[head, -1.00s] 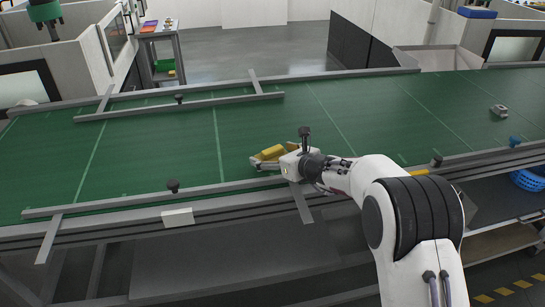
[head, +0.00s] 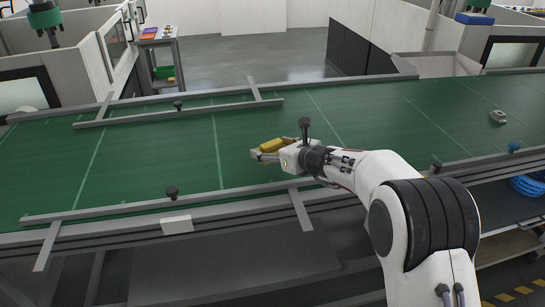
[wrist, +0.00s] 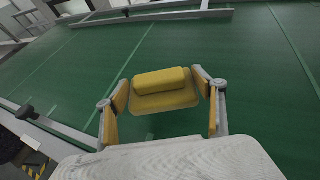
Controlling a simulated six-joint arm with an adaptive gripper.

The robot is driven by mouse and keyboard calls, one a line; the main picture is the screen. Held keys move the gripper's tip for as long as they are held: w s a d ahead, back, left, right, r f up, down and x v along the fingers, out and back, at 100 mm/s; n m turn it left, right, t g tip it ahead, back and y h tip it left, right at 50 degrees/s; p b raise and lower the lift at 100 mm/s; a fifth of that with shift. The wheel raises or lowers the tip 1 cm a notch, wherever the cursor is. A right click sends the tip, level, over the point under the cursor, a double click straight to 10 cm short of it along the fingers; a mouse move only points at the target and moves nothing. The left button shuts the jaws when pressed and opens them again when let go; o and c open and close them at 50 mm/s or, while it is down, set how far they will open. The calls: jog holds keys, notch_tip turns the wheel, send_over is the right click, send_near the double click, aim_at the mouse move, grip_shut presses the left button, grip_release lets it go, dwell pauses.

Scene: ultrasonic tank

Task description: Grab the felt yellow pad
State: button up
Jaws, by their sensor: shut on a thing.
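The yellow pad (head: 272,145) is a small block with a rounded upper part on a flat, wider base. In the wrist view the pad (wrist: 162,90) sits between the two fingers of my gripper (wrist: 162,98), which is shut on it.
The green belt (head: 180,160) is mostly clear around my gripper. Grey rails (head: 130,205) with black knobs run along its front and back edges. A small grey object (head: 498,117) lies far right on the belt. A blue basket (head: 527,185) stands below at the right.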

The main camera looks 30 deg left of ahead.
aim_at(272, 143)
jog(key=shift+r, duration=2.65)
